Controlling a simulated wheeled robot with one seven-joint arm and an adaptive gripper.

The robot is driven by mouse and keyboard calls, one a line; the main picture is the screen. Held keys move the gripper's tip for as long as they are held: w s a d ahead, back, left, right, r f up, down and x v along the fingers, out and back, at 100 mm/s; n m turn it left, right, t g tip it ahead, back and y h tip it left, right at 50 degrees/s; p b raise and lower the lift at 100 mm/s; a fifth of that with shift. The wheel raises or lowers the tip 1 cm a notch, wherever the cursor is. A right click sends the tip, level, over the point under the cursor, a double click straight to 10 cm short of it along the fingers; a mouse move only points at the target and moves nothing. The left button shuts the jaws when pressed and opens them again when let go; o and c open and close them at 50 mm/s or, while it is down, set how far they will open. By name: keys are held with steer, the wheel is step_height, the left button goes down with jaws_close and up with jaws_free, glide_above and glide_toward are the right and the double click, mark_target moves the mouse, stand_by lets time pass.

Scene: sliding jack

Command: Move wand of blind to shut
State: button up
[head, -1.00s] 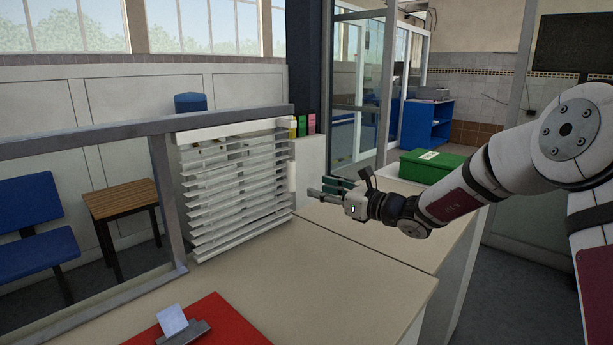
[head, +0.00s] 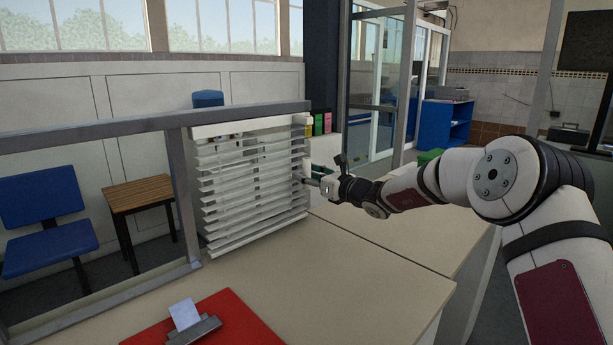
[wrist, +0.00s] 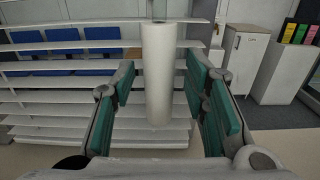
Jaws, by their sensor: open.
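The blind (head: 255,185) hangs in the frame over the counter, its white slats tilted with gaps between them. The wand (wrist: 158,75) is a thick white cylinder hanging upright at the blind's right side. In the wrist view it stands between the green pads of my gripper (wrist: 160,95), with space on both sides. My gripper also shows in the head view (head: 312,182), at the blind's right edge. It is open. In the head view the wand is mostly hidden by the gripper.
A grey frame rail (head: 100,132) runs above the counter (head: 330,265). A red clipboard (head: 235,325) lies at the front. Coloured binders (head: 318,124) stand behind the blind on the right. Blue chairs (wrist: 105,40) show through the slats. The counter's middle is clear.

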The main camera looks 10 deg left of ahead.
steer(key=shift+w+a, duration=0.2)
steer(key=shift+a, duration=0.1)
jaws_close()
step_height(320, 180, down, 8)
steer(key=shift+s+r+b, duration=0.1)
steer(key=shift+r+b, duration=0.15)
steer(key=shift+b, duration=0.9)
jaws_free()
steer(key=shift+f, duration=0.1)
steer(key=v, duration=1.2)
